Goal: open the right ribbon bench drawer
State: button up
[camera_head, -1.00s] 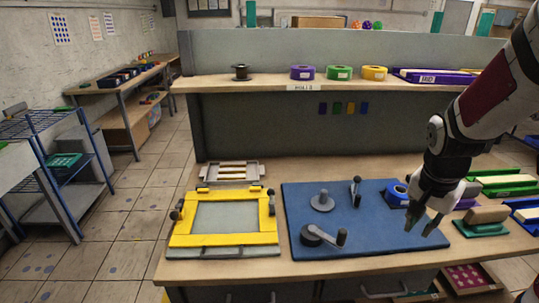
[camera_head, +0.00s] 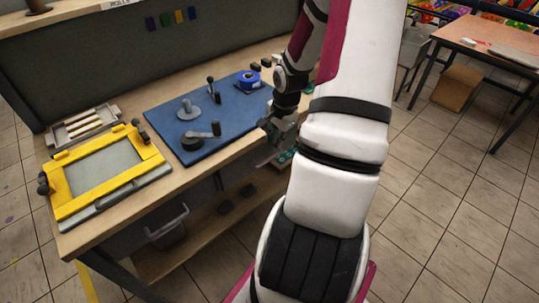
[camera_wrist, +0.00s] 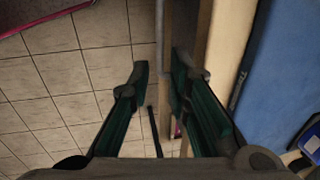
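The bench (camera_head: 205,160) has a wooden top and a dark front (camera_head: 203,190) under it. A pale bar handle (camera_head: 166,222) shows on the left part of that front. My gripper (camera_head: 275,143) is at the bench's right front edge; my arm hides the front to its right, and I cannot make out the right drawer's handle. In the wrist view my gripper (camera_wrist: 163,80) is open, with green-lined fingers apart. A grey vertical bar (camera_wrist: 160,30) runs beside the bench edge (camera_wrist: 203,40) beyond the fingertips. I cannot tell whether it is the drawer's handle.
A blue board (camera_head: 205,115) with dark knobs and a blue tape roll (camera_head: 248,80) lies on the bench. A yellow frame (camera_head: 105,185) is to its left. A low wooden shelf (camera_head: 205,230) is under the bench. Tiled floor (camera_head: 455,215) is free at the right.

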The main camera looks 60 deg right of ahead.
aim_at(271, 157)
jog(key=f, duration=0.2)
jog(key=w+f+b, duration=0.1)
jog(key=f, duration=0.5)
jog(key=shift+w+d, duration=0.25)
grip_shut()
